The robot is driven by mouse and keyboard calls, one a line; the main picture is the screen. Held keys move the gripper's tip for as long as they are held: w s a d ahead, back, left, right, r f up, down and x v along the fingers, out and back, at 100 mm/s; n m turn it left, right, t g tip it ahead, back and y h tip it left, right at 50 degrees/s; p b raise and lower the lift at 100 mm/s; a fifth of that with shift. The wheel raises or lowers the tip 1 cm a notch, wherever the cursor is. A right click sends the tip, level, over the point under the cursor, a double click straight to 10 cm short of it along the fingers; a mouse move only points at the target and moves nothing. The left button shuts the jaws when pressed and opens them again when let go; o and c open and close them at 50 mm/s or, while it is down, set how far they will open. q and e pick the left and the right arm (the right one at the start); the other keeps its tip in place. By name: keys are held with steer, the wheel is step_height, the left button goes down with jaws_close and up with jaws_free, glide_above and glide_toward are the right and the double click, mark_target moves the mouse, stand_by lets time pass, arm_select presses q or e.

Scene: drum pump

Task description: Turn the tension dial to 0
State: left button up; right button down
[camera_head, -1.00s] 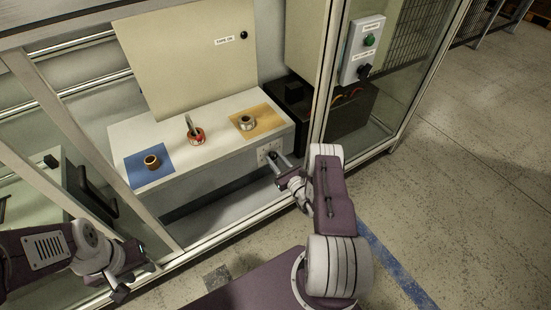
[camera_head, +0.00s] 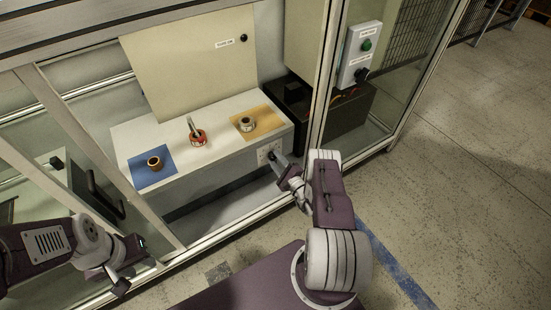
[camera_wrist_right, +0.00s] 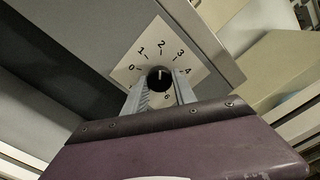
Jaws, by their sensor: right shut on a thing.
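The tension dial is a black round knob (camera_wrist_right: 160,79) on a white square plate (camera_wrist_right: 127,72) marked with numbers from 0 upward. Its white pointer line points up, close to the 2.
A switch box (camera_head: 358,55) hangs further right.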

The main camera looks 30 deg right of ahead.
steer(key=n+p, duration=0.1)
steer(key=n, duration=0.3)
steer(key=shift+n, duration=0.3)
steer(key=n+p, duration=0.1)
steer(key=n, duration=0.2)
steer(key=shift+r+n+p, duration=0.1)
steer(key=shift+n+p, duration=0.3)
steer(key=n+p, duration=0.1)
steer(key=n, duration=0.3)
steer(key=shift+s+n+p, duration=0.1)
steer(key=shift+n+p, duration=0.55)
steer(key=shift+n, duration=0.95)
steer(key=c, duration=1)
jaws_free()
